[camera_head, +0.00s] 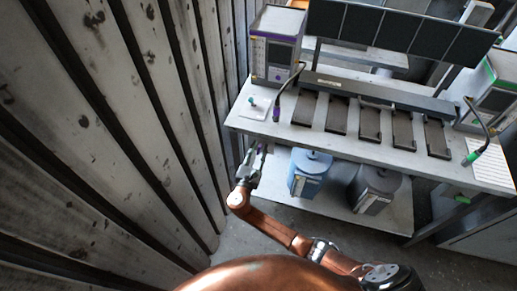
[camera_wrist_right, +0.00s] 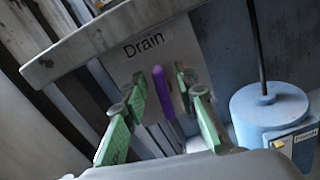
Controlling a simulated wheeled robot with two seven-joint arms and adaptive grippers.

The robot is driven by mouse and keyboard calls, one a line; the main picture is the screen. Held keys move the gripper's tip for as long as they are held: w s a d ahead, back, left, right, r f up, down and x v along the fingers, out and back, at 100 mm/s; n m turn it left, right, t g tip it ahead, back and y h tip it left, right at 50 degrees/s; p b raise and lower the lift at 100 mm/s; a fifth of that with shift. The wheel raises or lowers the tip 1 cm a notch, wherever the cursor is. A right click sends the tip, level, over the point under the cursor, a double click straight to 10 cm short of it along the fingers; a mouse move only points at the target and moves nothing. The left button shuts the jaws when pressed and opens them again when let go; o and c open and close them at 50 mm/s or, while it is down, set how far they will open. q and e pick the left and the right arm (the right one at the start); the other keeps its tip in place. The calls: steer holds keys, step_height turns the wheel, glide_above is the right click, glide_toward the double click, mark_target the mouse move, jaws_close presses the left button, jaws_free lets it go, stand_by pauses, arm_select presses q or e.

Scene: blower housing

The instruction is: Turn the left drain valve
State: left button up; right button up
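The left drain valve shows as a purple handle (camera_wrist_right: 163,92) on a grey panel (camera_wrist_right: 140,58) labelled "Drain" in the right wrist view. My right gripper (camera_wrist_right: 160,82) is open, with its green-padded fingers on either side of the purple handle. There seems to be a gap on both sides, but I cannot tell how deep the handle sits between the fingers. In the head view my right gripper (camera_head: 257,153) is under the left end of the workbench (camera_head: 255,127). The valve is hard to make out there. My left gripper is not in view.
A blue canister (camera_head: 309,176) stands on the lower shelf (camera_head: 287,193) just right of the gripper, and a grey one (camera_head: 374,188) beyond it. A ribbed metal wall (camera_head: 130,110) is close on the left. Instruments and several dark trays are on the bench.

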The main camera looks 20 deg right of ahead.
steer(key=shift+w+d, duration=0.15)
steer(key=shift+c, duration=0.3)
jaws_close()
